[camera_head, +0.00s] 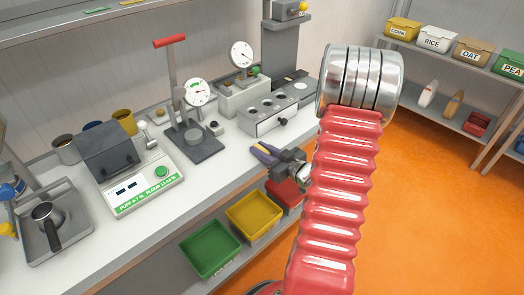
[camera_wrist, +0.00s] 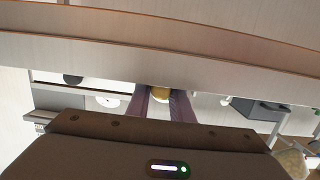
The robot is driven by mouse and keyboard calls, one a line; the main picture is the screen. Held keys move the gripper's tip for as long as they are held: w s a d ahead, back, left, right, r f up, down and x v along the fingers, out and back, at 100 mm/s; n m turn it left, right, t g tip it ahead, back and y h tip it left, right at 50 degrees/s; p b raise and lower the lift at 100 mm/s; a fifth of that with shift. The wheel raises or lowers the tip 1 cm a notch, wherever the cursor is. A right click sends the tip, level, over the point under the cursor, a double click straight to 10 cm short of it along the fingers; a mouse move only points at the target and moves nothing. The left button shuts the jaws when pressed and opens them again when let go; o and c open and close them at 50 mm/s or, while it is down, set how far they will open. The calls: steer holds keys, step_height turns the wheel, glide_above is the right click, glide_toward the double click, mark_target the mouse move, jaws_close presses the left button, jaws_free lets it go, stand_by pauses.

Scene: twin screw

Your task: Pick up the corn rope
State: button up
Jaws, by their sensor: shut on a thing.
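My gripper (camera_head: 264,153) has purple fingers and reaches over the front edge of the white counter, left of my red arm. In the wrist view my gripper (camera_wrist: 160,98) is shut on a small yellow thing (camera_wrist: 160,92) that shows between the fingertips. Its colour fits the corn rope, but its full shape is hidden by the fingers. A thin yellow strip also shows between the fingers in the head view (camera_head: 265,149). No other rope stands out clearly.
The counter bears a scale (camera_head: 140,193), a red-handled press (camera_head: 190,130) and a grey block with holes (camera_head: 272,112). Green (camera_head: 210,248), yellow (camera_head: 254,213) and red (camera_head: 284,194) bins sit below its front edge. A yellow CORN bin (camera_head: 403,29) is on the right shelf. Orange floor is clear.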

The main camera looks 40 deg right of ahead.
steer(key=shift+r, duration=0.1)
step_height(320, 180, up, 10)
stand_by(0.8)
